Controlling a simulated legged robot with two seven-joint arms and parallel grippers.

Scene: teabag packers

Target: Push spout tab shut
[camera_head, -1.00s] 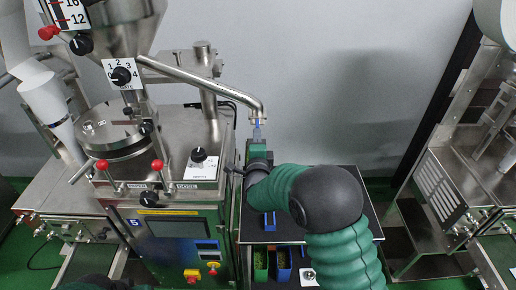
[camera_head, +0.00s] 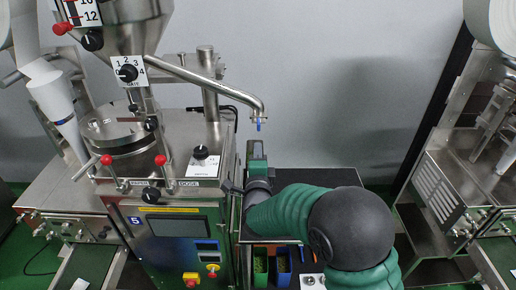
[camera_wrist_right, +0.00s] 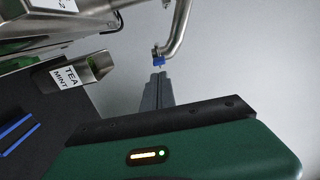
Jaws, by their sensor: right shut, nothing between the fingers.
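The steel spout pipe (camera_head: 215,81) runs from the machine and bends down at its end. A small blue tab (camera_head: 259,125) shows at the spout mouth. In the right wrist view the blue tab (camera_wrist_right: 157,51) sits at the end of the bent pipe (camera_wrist_right: 180,25). I cannot tell whether the tab is fully shut. My left gripper is not in view.
The machine with knobs and a screen (camera_head: 176,224) stands left of my right arm. A dark tabletop (camera_head: 310,178) lies under the arm.

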